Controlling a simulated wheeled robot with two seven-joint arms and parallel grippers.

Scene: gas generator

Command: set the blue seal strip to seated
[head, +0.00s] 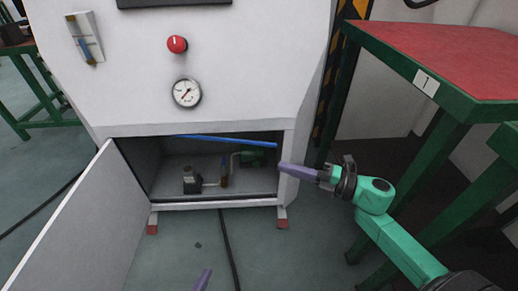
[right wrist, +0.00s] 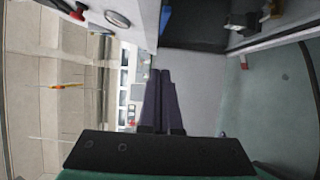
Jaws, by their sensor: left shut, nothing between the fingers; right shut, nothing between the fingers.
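The blue seal strip (head: 230,141) runs along the top of the cabinet's open compartment in the head view. It slants slightly, its right end lower than its left and hanging below the upper edge of the opening. A bit of blue, likely its end, shows in the right wrist view (right wrist: 165,18). My right gripper (head: 282,167) is shut and empty, its fingertips by the right post of the opening, just below the strip's right end and apart from it. My left gripper (head: 206,271) is shut and empty low at the bottom edge; only its tip shows.
The cabinet door (head: 80,225) stands open to the left. A pump-like fitting (head: 192,181) and pipes sit inside the compartment. A pressure gauge (head: 187,93) and a red knob (head: 177,44) are on the front above. A red-topped table (head: 450,55) stands close on the right.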

